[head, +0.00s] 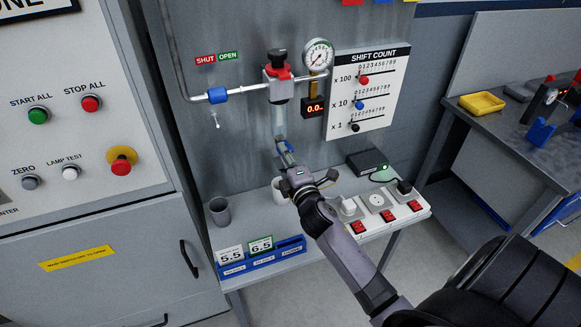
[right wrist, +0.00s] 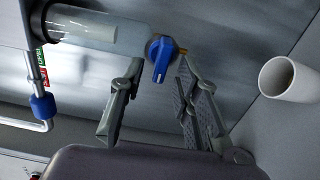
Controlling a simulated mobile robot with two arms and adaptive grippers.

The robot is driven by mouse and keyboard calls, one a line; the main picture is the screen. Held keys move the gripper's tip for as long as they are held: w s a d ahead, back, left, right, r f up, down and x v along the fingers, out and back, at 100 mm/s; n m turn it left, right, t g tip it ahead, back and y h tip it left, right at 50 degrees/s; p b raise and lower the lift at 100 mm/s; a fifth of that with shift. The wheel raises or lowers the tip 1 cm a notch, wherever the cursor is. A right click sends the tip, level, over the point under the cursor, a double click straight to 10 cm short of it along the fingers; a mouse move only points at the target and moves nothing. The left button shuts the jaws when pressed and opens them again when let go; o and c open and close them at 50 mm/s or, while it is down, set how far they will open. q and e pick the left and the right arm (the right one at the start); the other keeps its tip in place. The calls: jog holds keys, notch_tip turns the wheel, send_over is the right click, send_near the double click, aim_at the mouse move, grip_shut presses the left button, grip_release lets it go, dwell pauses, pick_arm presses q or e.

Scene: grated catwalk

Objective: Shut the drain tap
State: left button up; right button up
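The drain tap has a blue handle (right wrist: 161,57) at the lower end of a clear cylinder (right wrist: 110,32), with a brassy piece beside it. In the head view the blue handle (head: 283,146) shows small below the cylinder (head: 278,120), partly hidden by my gripper. My right gripper (head: 283,150) is at the tap. In the right wrist view my gripper (right wrist: 161,68) has its fingers apart, one on each side of the blue handle. I cannot tell whether either finger touches it. My left gripper is not in view.
A white cup (head: 279,190) stands below my gripper, and a grey cup (head: 220,212) stands to its left. A blue card rack (head: 262,257) and a socket strip (head: 375,222) are on the bench. A blue pipe valve (head: 217,95) sits under a SHUT/OPEN sign (head: 217,58).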

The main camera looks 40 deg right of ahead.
jog(key=v, duration=1.1)
jog(key=shift+s, duration=0.1)
